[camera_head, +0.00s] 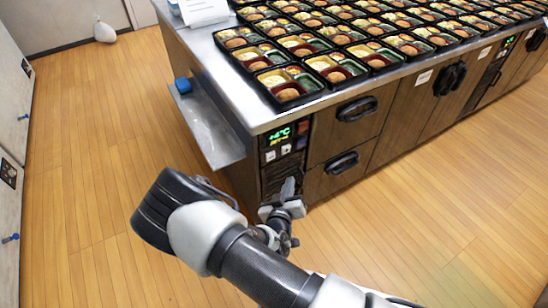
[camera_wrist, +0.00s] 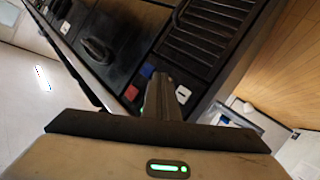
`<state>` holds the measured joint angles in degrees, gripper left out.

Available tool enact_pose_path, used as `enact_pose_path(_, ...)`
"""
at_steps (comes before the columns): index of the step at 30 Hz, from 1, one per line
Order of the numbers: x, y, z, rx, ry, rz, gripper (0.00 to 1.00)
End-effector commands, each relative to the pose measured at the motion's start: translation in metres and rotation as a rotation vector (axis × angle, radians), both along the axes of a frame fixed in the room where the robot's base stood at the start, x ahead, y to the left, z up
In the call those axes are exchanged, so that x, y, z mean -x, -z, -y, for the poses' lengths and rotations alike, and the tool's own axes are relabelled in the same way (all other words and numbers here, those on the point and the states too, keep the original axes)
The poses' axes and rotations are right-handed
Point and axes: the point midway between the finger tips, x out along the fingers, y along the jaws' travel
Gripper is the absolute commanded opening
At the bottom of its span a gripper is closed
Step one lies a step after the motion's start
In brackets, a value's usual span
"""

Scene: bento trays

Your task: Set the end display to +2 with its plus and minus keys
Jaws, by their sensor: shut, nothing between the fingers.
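The end display (camera_head: 280,135) is on a black panel at the near corner of the counter. It shows a green plus value with a C and a smaller yellow line below; its digit is too small to read surely. Two white keys sit under it, a left key (camera_head: 270,156) and a right key (camera_head: 286,149). In the wrist view, a white key with a dash (camera_wrist: 182,93) lies just right of my gripper (camera_wrist: 164,82). The fingers are shut and empty and hide part of the panel. In the head view my gripper (camera_head: 288,187) is below the keys; contact cannot be told.
A red key (camera_wrist: 131,93) and a blue key (camera_wrist: 146,71) are close by on the panel. A vent grille (camera_wrist: 215,30) is beside it. Drawer handles (camera_head: 343,162) stick out to the right. A metal side shelf (camera_head: 208,130) juts out left. Bento trays (camera_head: 290,98) cover the counter.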

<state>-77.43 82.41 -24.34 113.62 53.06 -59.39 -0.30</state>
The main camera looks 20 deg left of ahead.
Motion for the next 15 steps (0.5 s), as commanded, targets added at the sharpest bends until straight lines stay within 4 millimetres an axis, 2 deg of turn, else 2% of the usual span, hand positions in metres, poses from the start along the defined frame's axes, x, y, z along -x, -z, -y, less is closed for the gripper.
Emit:
enact_pose_path(8, -0.003, 0.000, -0.003, -0.001, 0.001, -0.002, 0.00)
enact_pose_path(15, -0.021, 0.001, -0.025, -0.004, 0.001, -0.002, 0.00)
